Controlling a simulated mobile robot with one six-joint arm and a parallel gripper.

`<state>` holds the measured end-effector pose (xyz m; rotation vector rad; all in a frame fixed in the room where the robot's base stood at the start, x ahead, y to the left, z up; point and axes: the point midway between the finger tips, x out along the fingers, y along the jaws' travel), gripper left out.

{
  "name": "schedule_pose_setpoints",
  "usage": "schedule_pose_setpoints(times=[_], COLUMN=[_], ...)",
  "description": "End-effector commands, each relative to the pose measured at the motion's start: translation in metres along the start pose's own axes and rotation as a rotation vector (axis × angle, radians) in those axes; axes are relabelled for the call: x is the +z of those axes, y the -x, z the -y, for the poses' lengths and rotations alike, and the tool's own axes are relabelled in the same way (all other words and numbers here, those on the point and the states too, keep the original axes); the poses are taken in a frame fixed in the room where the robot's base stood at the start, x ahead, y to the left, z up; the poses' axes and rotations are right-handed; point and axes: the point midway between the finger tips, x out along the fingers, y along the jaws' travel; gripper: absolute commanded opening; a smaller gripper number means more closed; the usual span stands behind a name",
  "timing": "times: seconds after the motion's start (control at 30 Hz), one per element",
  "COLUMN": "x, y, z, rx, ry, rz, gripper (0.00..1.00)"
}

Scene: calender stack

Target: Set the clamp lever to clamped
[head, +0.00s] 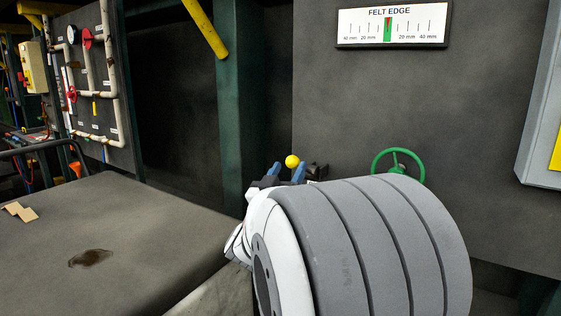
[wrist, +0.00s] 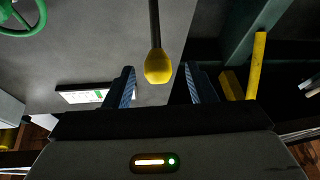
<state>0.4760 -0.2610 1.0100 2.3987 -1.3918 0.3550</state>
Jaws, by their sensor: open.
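The clamp lever appears to be the dark rod with a yellow knob (wrist: 158,67), seen in the wrist view. The knob also shows in the head view (head: 292,161), just above my gripper's blue fingers. My gripper (wrist: 158,72) is open, with one finger on each side of the knob and a visible gap on both sides. In the head view my gripper (head: 288,170) is partly hidden behind my own grey arm. The lever's base and any clamp marking are hidden there.
A green handwheel (head: 398,164) is on the wall right of the knob. A FELT EDGE gauge (head: 392,24) hangs above. A yellow bar (head: 205,28) shows at upper left, and a pipe panel (head: 95,80) stands far left. A grey surface (head: 130,240) with a dark stain lies at left.

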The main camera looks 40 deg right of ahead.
Motion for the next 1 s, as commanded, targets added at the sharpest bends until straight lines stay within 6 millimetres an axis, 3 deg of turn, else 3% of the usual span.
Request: schedule_pose_setpoints(times=[0.3,0.7,1.0], x=[0.001,0.000,0.000], y=[-0.048,-0.057,-0.057], z=[0.000,0.001,0.001], rx=[0.000,-0.003,-0.004], ry=[0.000,0.000,-0.001], rz=[0.002,0.002,0.002], gripper=[0.50,0.50,0.26])
